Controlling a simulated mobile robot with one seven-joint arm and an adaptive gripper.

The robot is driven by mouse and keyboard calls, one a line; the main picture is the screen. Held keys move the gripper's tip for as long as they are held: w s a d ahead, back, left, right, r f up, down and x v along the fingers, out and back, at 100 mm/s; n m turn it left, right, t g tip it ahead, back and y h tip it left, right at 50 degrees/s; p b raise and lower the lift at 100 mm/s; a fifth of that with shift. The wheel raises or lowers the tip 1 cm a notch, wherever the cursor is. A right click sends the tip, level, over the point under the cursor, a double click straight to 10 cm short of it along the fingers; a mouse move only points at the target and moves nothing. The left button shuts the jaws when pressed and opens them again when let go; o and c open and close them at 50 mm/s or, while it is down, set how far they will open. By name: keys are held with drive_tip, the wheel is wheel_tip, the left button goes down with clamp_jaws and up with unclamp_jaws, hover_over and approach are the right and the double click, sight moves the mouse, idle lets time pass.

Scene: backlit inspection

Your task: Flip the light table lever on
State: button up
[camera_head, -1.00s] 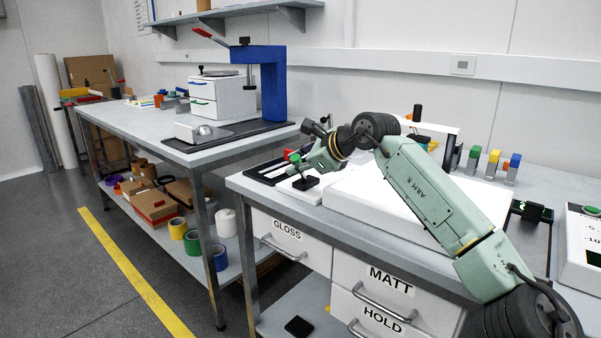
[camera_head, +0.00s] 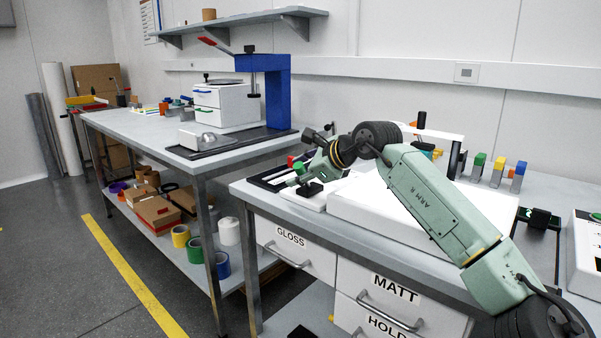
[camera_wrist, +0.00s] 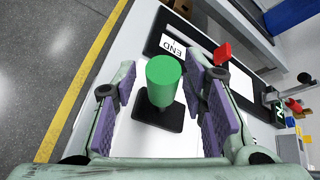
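The light table (camera_head: 375,209) is a wide white slab on the right bench in the head view, partly hidden behind my arm. A green-knobbed lever (camera_wrist: 163,80) with a black square base (camera_wrist: 158,117) stands at its left end; its knob also shows in the head view (camera_head: 299,168). My gripper (camera_wrist: 161,90) is open, with purple pads on either side of the green knob in the wrist view. Gaps show between knob and pads, so it holds nothing. Its fingers are hard to make out in the head view.
A red knob (camera_wrist: 222,52) and a dark tray with an "END" card (camera_wrist: 173,46) lie close beyond the right finger. Sample blocks (camera_head: 497,170) stand behind the light table. A blue press (camera_head: 277,90) stands on the left bench. The aisle floor is clear.

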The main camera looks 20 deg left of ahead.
drive_tip(key=v, duration=1.2)
